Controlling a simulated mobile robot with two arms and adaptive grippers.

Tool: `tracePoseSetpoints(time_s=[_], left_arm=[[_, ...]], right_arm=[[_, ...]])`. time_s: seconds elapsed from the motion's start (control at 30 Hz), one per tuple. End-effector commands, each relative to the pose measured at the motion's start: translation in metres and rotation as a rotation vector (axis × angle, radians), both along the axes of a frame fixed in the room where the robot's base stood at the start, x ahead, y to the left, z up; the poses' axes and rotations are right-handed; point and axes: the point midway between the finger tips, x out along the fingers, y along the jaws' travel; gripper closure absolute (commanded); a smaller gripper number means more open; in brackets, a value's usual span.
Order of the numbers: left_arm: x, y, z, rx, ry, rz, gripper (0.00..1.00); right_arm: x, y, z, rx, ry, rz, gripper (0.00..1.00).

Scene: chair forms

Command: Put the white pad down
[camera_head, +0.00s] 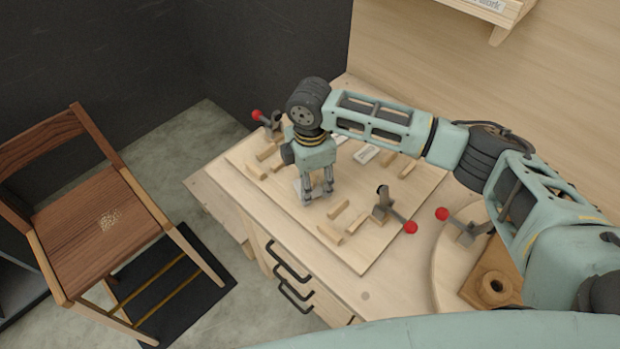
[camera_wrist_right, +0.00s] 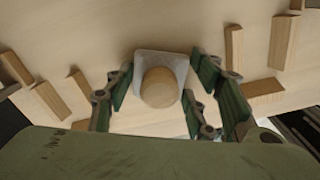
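The white pad (camera_wrist_right: 146,58) is a small square plate with a round wooden knob (camera_wrist_right: 159,88) on top. In the head view it shows as a pale patch (camera_head: 310,188) low between my right gripper's fingers, partly hidden by them. My right gripper (camera_head: 317,195) points down over the workbench board. In the wrist view its fingers (camera_wrist_right: 159,100) stand on both sides of the knob, with a gap on each side, so it looks open. Whether the pad rests on the board is hard to tell. My left gripper is not in view.
The wooden board (camera_head: 365,255) carries several small wooden blocks (camera_head: 332,233) around the pad. Red-tipped toggle clamps stand at the board's far left (camera_head: 270,123) and near right (camera_head: 385,203); another (camera_head: 462,230) is farther right. A wooden chair (camera_head: 100,225) stands on the left.

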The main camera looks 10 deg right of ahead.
Motion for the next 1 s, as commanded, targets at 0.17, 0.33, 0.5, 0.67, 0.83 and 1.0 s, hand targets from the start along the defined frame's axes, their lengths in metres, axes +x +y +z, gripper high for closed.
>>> tracePoseSetpoints(time_s=[0.17, 0.33, 0.5, 0.67, 0.83, 1.0], left_arm=[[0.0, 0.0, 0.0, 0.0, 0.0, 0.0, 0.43], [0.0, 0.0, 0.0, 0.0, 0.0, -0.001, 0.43], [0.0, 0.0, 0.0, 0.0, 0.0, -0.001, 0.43], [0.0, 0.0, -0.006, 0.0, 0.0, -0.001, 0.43], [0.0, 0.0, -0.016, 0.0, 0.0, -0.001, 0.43], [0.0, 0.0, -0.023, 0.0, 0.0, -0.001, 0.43]], right_arm=[[0.0, 0.0, 0.0, 0.0, 0.0, 0.0, 0.33], [0.0, 0.0, 0.0, 0.0, 0.0, 0.0, 0.33], [0.0, 0.0, 0.003, 0.0, -0.001, 0.001, 0.33], [0.001, 0.0, 0.02, 0.003, -0.004, 0.001, 0.33], [0.001, 0.0, 0.056, 0.002, -0.006, 0.001, 0.33], [0.001, 0.001, 0.092, 0.003, -0.004, 0.001, 0.33]])
